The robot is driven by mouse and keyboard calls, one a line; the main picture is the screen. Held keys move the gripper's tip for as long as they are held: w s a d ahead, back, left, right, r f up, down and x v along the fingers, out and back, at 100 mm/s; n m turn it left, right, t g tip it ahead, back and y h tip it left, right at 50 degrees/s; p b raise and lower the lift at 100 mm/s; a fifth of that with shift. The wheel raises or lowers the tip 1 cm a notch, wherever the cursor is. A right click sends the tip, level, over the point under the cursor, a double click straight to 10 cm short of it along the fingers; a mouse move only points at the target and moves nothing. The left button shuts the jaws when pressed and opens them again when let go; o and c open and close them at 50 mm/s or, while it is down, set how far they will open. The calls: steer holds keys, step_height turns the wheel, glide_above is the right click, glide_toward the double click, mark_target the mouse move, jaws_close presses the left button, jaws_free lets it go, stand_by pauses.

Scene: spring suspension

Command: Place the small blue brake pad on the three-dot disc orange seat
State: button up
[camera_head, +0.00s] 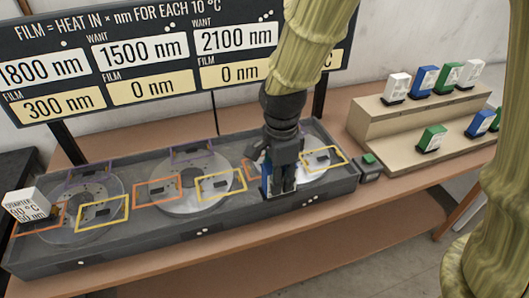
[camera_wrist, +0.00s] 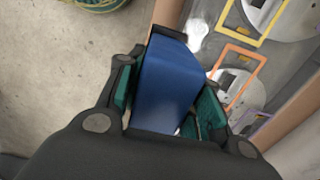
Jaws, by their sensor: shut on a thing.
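My gripper (camera_head: 281,182) points down over the right part of the grey tray (camera_head: 345,181) and is shut on the blue brake pad (camera_wrist: 168,88). Its blue edge also shows in the head view (camera_head: 266,180). The right disc (camera_head: 312,175), above three dots on the tray front, is partly hidden by my gripper. In the wrist view an orange-framed seat (camera_wrist: 254,84), which seems to be that disc's, lies right of the pad and looks empty. I cannot tell whether the pad touches anything.
The left disc (camera_head: 75,207) and middle disc (camera_head: 190,202) have orange, purple and yellow frames. A white block (camera_head: 27,205) stands at the tray's left end. A stepped tan rack (camera_head: 385,125) holds several white, blue and green pads. A sign (camera_head: 150,55) stands behind the tray.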

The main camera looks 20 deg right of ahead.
steer(key=w+p, duration=0.1)
steer(key=w, duration=0.4)
steer(key=w+d+f+p, duration=0.1)
steer(key=w+p, duration=0.1)
steer(key=w, duration=0.3)
steer(key=w+p, duration=0.2)
steer(key=w, duration=0.3)
steer(key=shift+w+d+f, duration=0.1)
steer(key=shift+d+f, duration=0.1)
steer(key=shift+d, duration=0.15)
steer(key=shift+f+p, duration=1.15)
steer(key=shift+f, duration=0.65)
steer(key=shift+f, duration=0.15)
steer(key=o, duration=1.2)
steer(key=shift+o, duration=0.2)
step_height(320, 180, up, 12)
steer(key=b, duration=0.4)
steer(key=shift+r+b, duration=0.2)
steer(key=shift+b, duration=0.1)
